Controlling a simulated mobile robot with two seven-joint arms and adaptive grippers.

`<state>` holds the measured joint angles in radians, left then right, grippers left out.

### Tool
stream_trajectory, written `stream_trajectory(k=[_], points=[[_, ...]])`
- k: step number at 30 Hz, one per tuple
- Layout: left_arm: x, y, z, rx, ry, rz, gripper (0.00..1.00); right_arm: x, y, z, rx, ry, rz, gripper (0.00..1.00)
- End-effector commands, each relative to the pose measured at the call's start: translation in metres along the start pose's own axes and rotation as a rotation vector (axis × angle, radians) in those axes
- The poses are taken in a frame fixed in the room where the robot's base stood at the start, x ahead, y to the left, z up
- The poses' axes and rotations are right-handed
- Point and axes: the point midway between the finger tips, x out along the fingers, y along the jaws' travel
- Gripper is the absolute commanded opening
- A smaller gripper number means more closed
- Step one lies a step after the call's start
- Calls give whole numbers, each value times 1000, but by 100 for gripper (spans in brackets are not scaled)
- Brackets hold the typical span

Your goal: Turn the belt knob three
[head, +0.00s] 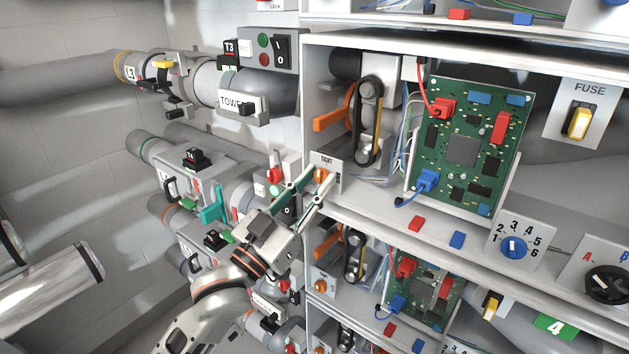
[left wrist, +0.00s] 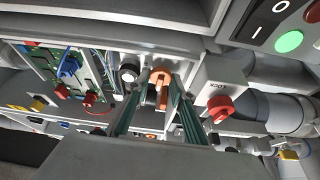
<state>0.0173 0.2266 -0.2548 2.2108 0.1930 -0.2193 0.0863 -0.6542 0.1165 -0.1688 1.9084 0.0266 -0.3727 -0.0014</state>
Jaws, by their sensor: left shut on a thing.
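The belt knob (head: 321,174) is small and orange, on a pale plate (head: 326,160) marked TIGHT at the left edge of the upper shelf. My left gripper (head: 317,179) reaches it from the lower left, its two fingers shut around the knob. In the left wrist view, the orange knob (left wrist: 160,77) shows between the green-sided fingertips (left wrist: 156,88). The fingers partly cover the knob and the plate's lettering. The black belt (head: 368,122) on its pulleys stands behind, beside an orange lever (head: 331,119). My right gripper is in neither view.
A green circuit board (head: 470,140) stands right of the belt. A blue dial (head: 514,247) and fuse plate (head: 577,120) are further right. Grey tubes with valves and a red LOCK knob (left wrist: 219,107) crowd beside the gripper. A similar lower shelf holds another belt (head: 354,256).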

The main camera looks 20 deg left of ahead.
Motion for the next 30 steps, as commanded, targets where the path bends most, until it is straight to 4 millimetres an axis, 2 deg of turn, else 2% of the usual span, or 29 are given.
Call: stream_trajectory(k=[9,23,24,30], points=[[0,1,1,-81,-2,-33,2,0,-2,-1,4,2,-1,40],[0,1,0,-89,-1,-35,2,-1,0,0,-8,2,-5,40],[0,1,0,-89,-1,-35,29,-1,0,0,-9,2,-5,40],[0,1,0,-88,0,-35,29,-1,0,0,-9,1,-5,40]])
